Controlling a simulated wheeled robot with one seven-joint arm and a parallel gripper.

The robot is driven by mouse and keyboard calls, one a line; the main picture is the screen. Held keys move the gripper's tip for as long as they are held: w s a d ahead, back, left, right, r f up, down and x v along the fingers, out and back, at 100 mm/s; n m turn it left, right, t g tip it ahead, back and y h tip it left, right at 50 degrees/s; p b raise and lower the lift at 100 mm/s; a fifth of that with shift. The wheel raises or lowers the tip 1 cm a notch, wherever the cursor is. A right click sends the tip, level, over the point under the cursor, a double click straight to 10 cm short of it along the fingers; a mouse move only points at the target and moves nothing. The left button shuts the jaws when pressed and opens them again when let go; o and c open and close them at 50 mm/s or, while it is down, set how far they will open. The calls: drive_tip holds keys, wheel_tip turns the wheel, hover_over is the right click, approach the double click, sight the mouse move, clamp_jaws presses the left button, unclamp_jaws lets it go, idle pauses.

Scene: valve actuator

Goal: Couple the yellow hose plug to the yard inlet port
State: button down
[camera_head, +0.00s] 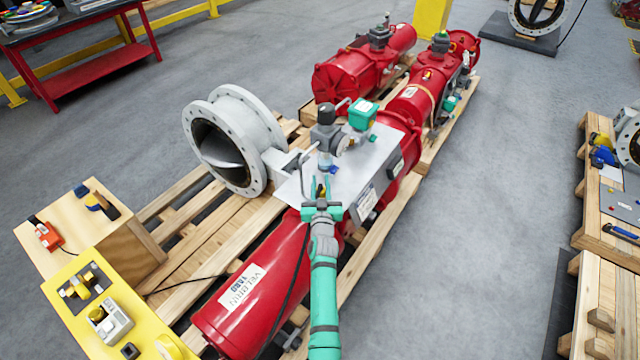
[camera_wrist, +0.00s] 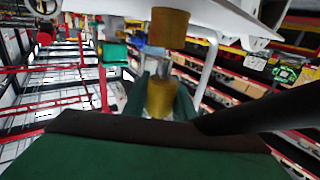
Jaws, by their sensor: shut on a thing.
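My gripper (camera_head: 322,190) is over the red actuator cylinder, in front of the metal plate, shut on the yellow hose plug. In the wrist view the plug (camera_wrist: 160,98) is a brass-yellow cylinder held upright between my fingers. A second brass-coloured cylinder, apparently the inlet port (camera_wrist: 168,27), hangs below a pale fitting just above the plug. The two look roughly in line, slightly offset, with a visible gap. A black hose (camera_wrist: 275,105) runs off to the right; in the head view it (camera_head: 292,285) drops along the red cylinder. The port is not clear in the head view.
The red cylinder (camera_head: 262,300), labelled YARD, lies on a wooden pallet (camera_head: 170,240). A grey valve assembly and a teal box (camera_head: 362,114) stand above the plate (camera_head: 350,175). A large flanged valve (camera_head: 252,130) is at left.

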sight(322, 190)
drive_tip(key=shift+w+f, duration=0.1)
drive_tip(key=shift+f, duration=0.6)
drive_tip(key=shift+f, duration=0.15)
drive_tip(key=shift+a+r, duration=0.1)
drive_tip(key=shift+r, duration=0.4)
drive_tip(key=shift+d, duration=0.3)
idle(0.8)
drive_tip(key=shift+f, duration=0.35)
idle(0.9)
drive_tip(key=shift+f, duration=0.3)
drive_tip(key=shift+f, duration=0.6)
drive_tip(key=c, duration=1.4)
unclamp_jaws()
drive_tip(key=shift+f, duration=0.1)
